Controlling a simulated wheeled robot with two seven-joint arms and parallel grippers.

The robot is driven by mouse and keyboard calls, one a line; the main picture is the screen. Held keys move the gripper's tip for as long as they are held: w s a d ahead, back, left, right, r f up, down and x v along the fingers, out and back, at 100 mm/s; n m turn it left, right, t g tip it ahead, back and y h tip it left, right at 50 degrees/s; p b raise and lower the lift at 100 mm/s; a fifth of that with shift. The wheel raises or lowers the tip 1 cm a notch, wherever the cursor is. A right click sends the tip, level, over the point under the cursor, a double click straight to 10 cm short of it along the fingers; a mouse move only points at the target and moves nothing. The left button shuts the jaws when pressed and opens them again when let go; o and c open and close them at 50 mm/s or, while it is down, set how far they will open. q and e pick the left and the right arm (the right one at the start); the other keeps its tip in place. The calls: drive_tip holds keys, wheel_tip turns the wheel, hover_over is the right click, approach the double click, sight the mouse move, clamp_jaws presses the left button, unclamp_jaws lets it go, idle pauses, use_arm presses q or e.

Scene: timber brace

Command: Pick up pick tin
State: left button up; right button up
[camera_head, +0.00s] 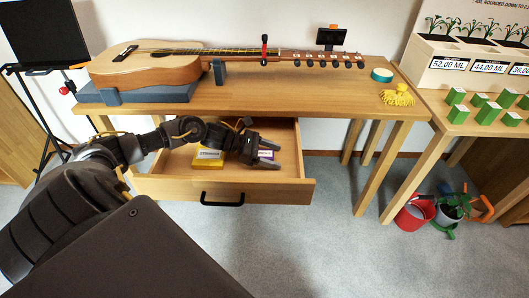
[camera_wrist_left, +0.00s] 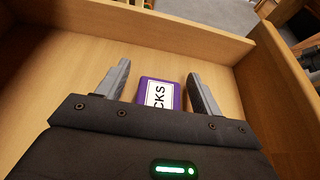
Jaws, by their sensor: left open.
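The pick tin is a small purple box with a white label, partly reading "CKS", lying in the open drawer in the left wrist view (camera_wrist_left: 160,93). In the head view a sliver of the pick tin (camera_head: 266,154) shows by my left gripper (camera_head: 272,154). In the left wrist view my left gripper (camera_wrist_left: 160,85) is open, with one finger on each side of the tin. The near part of the tin is hidden by the gripper body. My right gripper is not in view.
The wooden drawer (camera_head: 170,187) is pulled out under the table (camera_head: 290,98), its walls close around my gripper. A yellow box (camera_head: 208,159) lies left of the gripper. A guitar (camera_head: 150,65) rests on the tabletop above. A red bucket (camera_head: 412,214) stands on the floor at right.

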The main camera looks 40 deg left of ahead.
use_arm(q)
drive_tip(key=shift+d, duration=0.1)
drive_tip(key=c, duration=1.1)
drive_tip(key=shift+o, duration=0.2)
drive_tip(key=shift+r, duration=0.1)
